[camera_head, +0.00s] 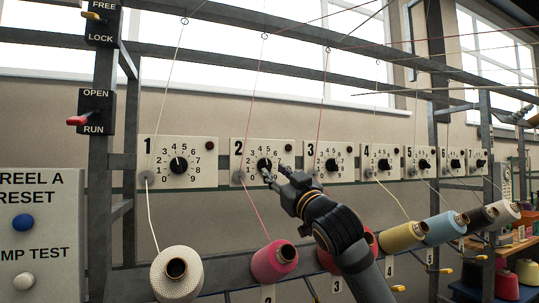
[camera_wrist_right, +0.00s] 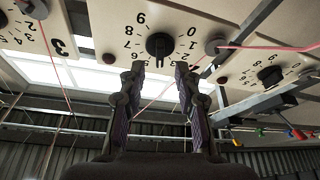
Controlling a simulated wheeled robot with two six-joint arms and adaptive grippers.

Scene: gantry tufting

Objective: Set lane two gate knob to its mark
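The lane two gate knob (camera_head: 264,164) is a round black knob on the white dial plate marked 2 (camera_head: 240,148). Its pointer looks roughly upward, near the middle numbers. The right wrist view shows the knob (camera_wrist_right: 160,45) from below, with the dial upside down. A specific mark for the setting cannot be made out. My right gripper (camera_head: 274,177) is just below and right of the knob. In the wrist view its two fingers (camera_wrist_right: 159,72) are spread, pointing at the knob with a gap between them, apparently not gripping it. My left gripper is not in view.
Dial plate 1 (camera_head: 147,150) is to the left and dial plate 3 (camera_head: 311,150) to the right. A pink thread (camera_head: 250,195) runs close to my gripper down to a pink cone (camera_head: 272,262). A white cone (camera_head: 177,274) and a metal rail lie below.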

